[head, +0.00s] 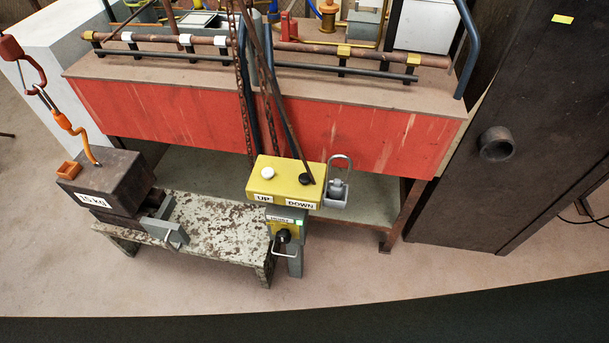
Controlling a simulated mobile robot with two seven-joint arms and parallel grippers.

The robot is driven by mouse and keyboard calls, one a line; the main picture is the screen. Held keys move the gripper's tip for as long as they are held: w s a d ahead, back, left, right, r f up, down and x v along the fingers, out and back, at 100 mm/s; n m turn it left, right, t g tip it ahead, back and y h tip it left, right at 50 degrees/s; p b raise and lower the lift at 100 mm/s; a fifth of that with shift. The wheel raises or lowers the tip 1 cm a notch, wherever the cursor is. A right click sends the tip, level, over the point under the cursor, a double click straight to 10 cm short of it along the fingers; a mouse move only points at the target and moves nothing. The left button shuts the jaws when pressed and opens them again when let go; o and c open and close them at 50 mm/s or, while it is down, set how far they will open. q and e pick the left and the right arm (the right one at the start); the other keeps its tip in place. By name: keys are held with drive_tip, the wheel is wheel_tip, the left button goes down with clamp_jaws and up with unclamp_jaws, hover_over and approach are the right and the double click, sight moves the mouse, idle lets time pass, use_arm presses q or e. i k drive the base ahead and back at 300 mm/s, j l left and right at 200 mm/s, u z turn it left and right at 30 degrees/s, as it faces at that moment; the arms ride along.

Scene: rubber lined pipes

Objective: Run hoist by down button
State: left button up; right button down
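A yellow control box (284,178) stands at the middle, in front of the red bench. It has a white button (267,173) above the label UP and a dark button (305,180) above the label DOWN. A thin dark rod or cable (284,120) slants down from the top to the dark button; I cannot tell whether it touches it. An orange hoist hook (75,129) hangs on red and dark links at the left. It reaches a dark block (107,180) marked 15 kg; the block sits on a worn metal bench (215,225). Neither of my grippers shows.
A long red bench (270,130) with pipes and blue rails stands behind. A grey padlock-like fitting (338,186) is on the box's right side. A grey clamp (163,224) is beside the block. A dark cabinet (530,140) stands at right. The front floor is clear.

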sight(303, 178)
drive_tip(key=i+j, duration=0.25)
drive_tip(key=j, duration=0.2)
drive_tip(key=i+j, duration=0.2)
drive_tip(key=j, duration=0.2)
drive_tip(key=i+j, duration=0.25)
drive_tip(key=j, duration=0.2)
drive_tip(key=i+j, duration=0.2)
drive_tip(key=j, duration=0.2)
drive_tip(key=z, duration=1.15)
